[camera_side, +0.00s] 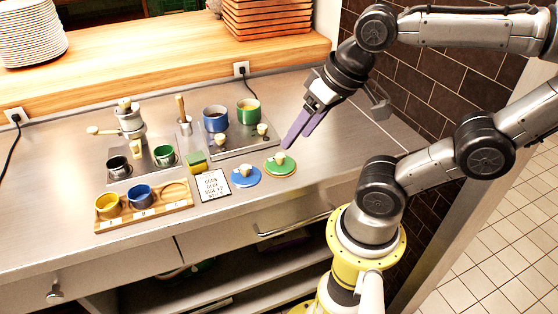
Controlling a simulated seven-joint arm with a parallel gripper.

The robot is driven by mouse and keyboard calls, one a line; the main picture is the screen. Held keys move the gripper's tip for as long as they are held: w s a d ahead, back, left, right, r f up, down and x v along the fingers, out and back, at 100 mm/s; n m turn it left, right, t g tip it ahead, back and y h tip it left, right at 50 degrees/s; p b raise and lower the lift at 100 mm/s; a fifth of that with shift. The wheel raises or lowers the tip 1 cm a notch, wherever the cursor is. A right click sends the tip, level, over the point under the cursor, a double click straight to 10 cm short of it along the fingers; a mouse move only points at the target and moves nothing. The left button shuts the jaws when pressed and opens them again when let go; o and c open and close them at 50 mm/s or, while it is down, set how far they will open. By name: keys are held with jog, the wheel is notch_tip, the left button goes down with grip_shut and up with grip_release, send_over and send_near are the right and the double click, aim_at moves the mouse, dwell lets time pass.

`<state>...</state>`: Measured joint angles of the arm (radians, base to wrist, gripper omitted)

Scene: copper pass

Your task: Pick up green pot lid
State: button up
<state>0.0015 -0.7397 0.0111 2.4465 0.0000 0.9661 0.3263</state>
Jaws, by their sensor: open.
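The green pot lid (281,167) is a flat round disc with a pale knob (280,158). It lies on the steel counter near the front edge, to the right of a similar blue lid (246,177). My gripper (297,138) has purple fingers and points down and to the left. Its tips are close above the green lid, seemingly near the knob. The fingers are open, and I see nothing between them. From this one view I cannot tell the exact height over the lid.
A blue pot (215,119) and a green pot (248,112) stand behind on a tray. A small sign (212,186) and a wooden holder (122,217) with yellow and blue cups are to the left. A green-yellow sponge (195,163) lies between. The counter's right end is clear.

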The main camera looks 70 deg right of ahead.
jog(key=w+d+r+m+g, duration=0.2)
jog(key=w+d+m+g, duration=0.15)
jog(key=m, duration=0.55)
jog(key=m+g, duration=0.2)
jog(key=m, duration=0.3)
send_over(280, 155)
notch_tip(280, 155, down, 4)
jog(key=r, duration=0.1)
jog(key=f, duration=0.8)
jog(key=shift+s+a+f, duration=0.1)
jog(key=shift+s+f, duration=0.1)
jog(key=shift+f, duration=0.15)
jog(key=shift+w+f, duration=0.2)
jog(key=shift+f, duration=2.5)
grip_shut()
